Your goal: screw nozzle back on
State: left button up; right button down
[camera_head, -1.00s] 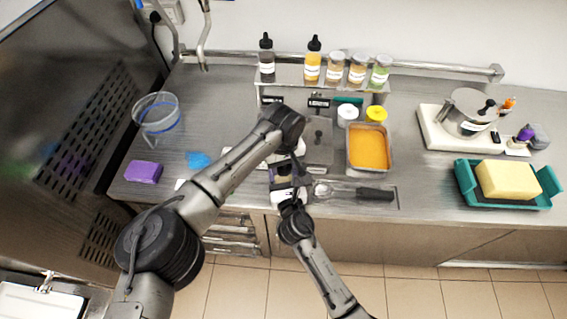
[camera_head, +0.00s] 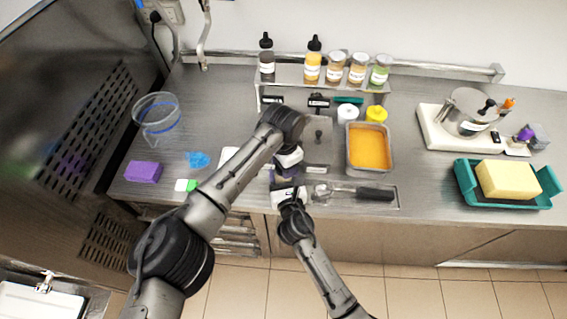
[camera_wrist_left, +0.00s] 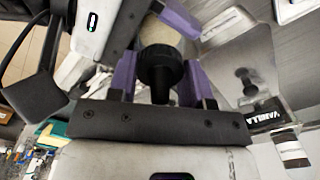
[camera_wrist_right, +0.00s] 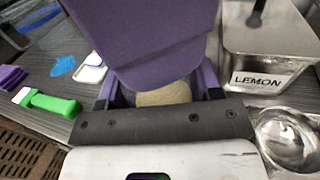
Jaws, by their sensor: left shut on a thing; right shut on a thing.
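The black nozzle cap (camera_wrist_left: 160,68) is between the purple fingers of my left gripper (camera_wrist_left: 158,80), which is shut on it. The beige bottle (camera_wrist_left: 160,30) lines up with the cap, right behind it in the left wrist view. My right gripper (camera_wrist_right: 158,92) is shut on the bottle, whose beige side (camera_wrist_right: 165,95) shows between its fingers. A large purple finger of my left gripper covers the bottle's upper end there. Cap and bottle look in contact, but I cannot tell whether the threads are engaged. In the head view, my arms hide both.
An orange-filled metal pan (camera_head: 369,150) stands right of the grippers, with a scoop (camera_head: 350,192) in front. Several bottles and jars stand on the rear shelf (camera_head: 290,75). A purple sponge (camera_head: 143,172), blue piece (camera_head: 198,159) and clear container (camera_head: 157,115) are at left.

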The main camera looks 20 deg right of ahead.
pick_arm(q)
jog(key=m, duration=0.3)
jog(key=o, duration=1)
jog(key=shift+r, duration=0.1)
jog(key=shift+r, duration=2.15)
